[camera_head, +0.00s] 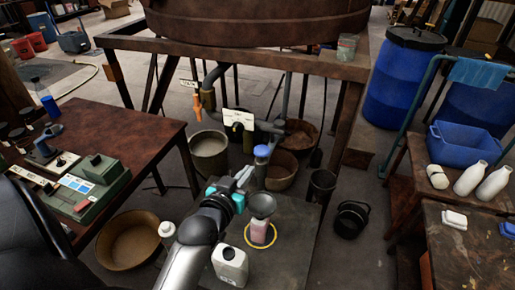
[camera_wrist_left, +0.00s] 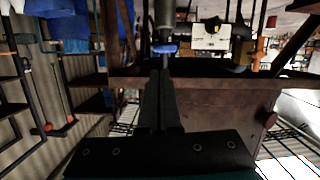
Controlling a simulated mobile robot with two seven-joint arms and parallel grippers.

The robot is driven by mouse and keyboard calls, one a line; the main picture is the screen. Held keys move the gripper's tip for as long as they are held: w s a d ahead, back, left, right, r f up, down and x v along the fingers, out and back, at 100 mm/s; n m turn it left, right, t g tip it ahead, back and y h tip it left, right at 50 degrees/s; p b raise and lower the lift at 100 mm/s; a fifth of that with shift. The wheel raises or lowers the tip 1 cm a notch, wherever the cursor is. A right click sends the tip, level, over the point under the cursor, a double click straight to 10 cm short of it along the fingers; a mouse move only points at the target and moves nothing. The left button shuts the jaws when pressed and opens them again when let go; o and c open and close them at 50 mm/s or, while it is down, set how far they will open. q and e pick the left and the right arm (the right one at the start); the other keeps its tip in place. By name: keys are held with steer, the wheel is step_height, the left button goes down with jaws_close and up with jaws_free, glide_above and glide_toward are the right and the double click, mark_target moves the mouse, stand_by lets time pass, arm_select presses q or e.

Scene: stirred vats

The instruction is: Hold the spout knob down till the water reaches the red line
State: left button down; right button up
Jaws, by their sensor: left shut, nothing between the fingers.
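The blue spout knob (camera_head: 262,152) tops a grey spout below the big vat. It also shows in the left wrist view (camera_wrist_left: 165,49), just beyond my fingertips. My left gripper (camera_head: 248,171) is shut and empty, its tips close to the knob at its lower left. I cannot tell whether they touch it. A grey funnel (camera_head: 262,204) sits below the spout, over a pinkish container (camera_head: 259,230) standing in a yellow ring. The red line and the water level cannot be made out. My right gripper is not in view.
A control bench (camera_head: 125,130) is left; a bench with a blue tub (camera_head: 465,145) and white bottles is right.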

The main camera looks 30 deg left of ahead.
arm_select(q)
steer(key=shift+t, duration=0.4)
steer(key=r, duration=0.2)
steer(key=a+r, duration=0.1)
steer(key=r, duration=0.1)
steer(key=shift+s+a+r, duration=0.1)
steer(key=shift+s+r, duration=0.05)
steer(key=shift+r, duration=0.1)
steer(key=b, duration=0.2)
glide_above(258, 150)
steer(key=s, duration=0.2)
steer(key=f, duration=0.2)
steer(key=shift+w+d+f+b, duration=0.1)
steer(key=shift+d+f+b, duration=0.15)
steer(key=shift+f, duration=0.7)
steer(key=shift+w+d+f+b, duration=0.1)
steer(key=shift+d+f+b, duration=0.15)
steer(key=shift+f, duration=0.65)
